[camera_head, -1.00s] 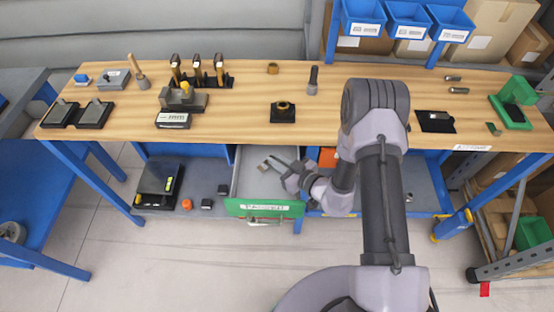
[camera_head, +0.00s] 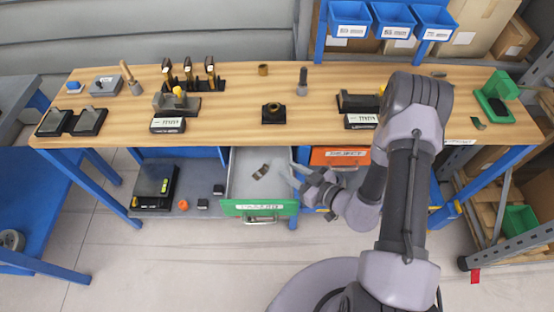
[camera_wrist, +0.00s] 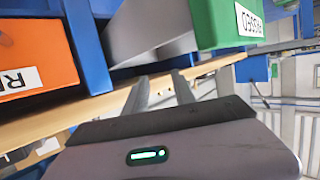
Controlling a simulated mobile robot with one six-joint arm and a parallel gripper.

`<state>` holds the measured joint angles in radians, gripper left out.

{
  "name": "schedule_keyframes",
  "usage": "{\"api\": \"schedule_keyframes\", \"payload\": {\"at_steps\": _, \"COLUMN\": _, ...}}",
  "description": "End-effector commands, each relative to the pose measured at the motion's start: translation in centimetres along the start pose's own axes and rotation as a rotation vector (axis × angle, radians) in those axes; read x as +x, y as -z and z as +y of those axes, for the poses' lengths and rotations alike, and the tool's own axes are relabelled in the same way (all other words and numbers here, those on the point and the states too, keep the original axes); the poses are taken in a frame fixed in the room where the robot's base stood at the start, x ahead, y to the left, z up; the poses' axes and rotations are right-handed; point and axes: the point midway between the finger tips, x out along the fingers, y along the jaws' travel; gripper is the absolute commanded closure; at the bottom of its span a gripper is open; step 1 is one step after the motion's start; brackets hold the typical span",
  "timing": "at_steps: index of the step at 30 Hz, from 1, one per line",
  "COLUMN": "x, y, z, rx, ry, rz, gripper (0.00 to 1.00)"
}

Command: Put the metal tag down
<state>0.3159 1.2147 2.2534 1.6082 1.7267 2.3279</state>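A small dark brownish piece, likely the metal tag (camera_head: 261,172), lies on the floor of the open drawer (camera_head: 244,189), which has a green front (camera_head: 260,208). My gripper (camera_head: 289,174) is to the right of the tag, by the drawer's right side, apart from the tag. In the wrist view, my gripper (camera_wrist: 160,90) has its two fingers spread with nothing between them. The tag is not seen in the wrist view. The green drawer front (camera_wrist: 220,22) shows there at top right.
A shut orange drawer (camera_head: 340,157) is right of the open one, close to my arm. Above is the wooden bench top (camera_head: 235,115) with several tools and fixtures. A blue leg (camera_head: 105,190) stands at left. The floor in front is clear.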

Motion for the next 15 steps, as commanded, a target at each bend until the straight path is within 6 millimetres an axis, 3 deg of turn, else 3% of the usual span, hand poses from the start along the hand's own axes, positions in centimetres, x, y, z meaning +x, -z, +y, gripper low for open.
{"api": "schedule_keyframes", "payload": {"at_steps": 5, "x": -2.1, "y": 0.5, "z": 0.0, "rx": -0.024, "ry": 0.008, "rz": 0.005, "gripper": 0.68}}
{"api": "schedule_keyframes", "payload": {"at_steps": 8, "x": -2.1, "y": 4.8, "z": -1.1, "rx": -0.277, "ry": 0.106, "rz": 0.055, "gripper": 0.68}}
{"api": "schedule_keyframes", "payload": {"at_steps": 11, "x": -3.1, "y": 12.6, "z": -4.8, "rx": -0.854, "ry": 0.305, "rz": 0.182, "gripper": 0.68}}
{"api": "schedule_keyframes", "payload": {"at_steps": 12, "x": -4.2, "y": 15.4, "z": -6.9, "rx": -1.139, "ry": 0.393, "rz": 0.254, "gripper": 0.68}}
{"api": "schedule_keyframes", "payload": {"at_steps": 14, "x": -6.5, "y": 18.6, "z": -10.0, "rx": -1.583, "ry": 0.521, "rz": 0.378, "gripper": 0.68}}
{"api": "schedule_keyframes", "payload": {"at_steps": 15, "x": -8.3, "y": 20.1, "z": -11.8, "rx": -1.892, "ry": 0.606, "rz": 0.475, "gripper": 0.68}}
